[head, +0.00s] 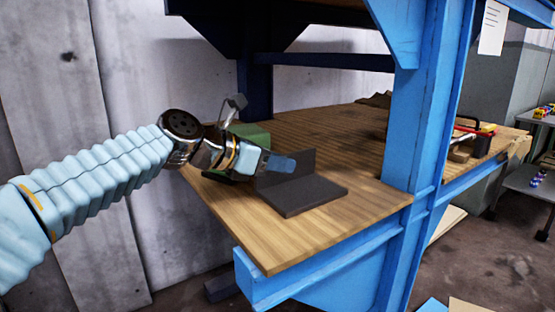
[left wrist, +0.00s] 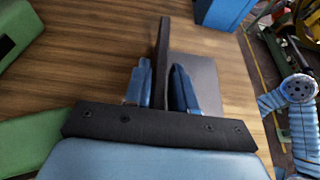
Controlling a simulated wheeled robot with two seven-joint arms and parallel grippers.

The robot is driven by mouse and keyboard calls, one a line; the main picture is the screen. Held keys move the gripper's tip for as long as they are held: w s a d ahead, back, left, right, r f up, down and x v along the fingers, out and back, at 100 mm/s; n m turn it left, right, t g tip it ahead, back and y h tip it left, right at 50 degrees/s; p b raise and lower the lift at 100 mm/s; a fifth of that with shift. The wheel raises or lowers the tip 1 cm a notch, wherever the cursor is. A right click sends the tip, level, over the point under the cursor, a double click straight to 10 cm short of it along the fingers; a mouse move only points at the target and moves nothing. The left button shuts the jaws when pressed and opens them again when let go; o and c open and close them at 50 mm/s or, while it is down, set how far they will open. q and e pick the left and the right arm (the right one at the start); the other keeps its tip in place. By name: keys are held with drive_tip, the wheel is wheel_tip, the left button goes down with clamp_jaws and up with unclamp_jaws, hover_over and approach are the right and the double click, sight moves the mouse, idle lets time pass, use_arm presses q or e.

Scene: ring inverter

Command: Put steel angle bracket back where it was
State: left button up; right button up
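The steel angle bracket (head: 305,195) is a dark grey L-shaped piece on the wooden bench, near its front left corner. One plate lies flat and the other stands upright. In the left wrist view its upright plate (left wrist: 162,45) runs between the two blue fingers of my left gripper (left wrist: 161,88). In the head view my left gripper (head: 275,163) reaches in from the left, one finger in front of the upright plate. My right gripper does not show clearly in either view.
The wooden bench top (head: 345,130) has a blue steel frame with a thick blue post (head: 415,100) right of the bracket. A green object (head: 252,132) stands behind my left gripper. A red-handled item (head: 470,130) lies further right. Bare wood surrounds the bracket's front and right.

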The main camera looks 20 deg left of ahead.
use_arm(q)
drive_tip(key=shift+o, duration=1.2)
drive_tip(key=v, duration=1.2)
drive_tip(key=shift+r, duration=0.1)
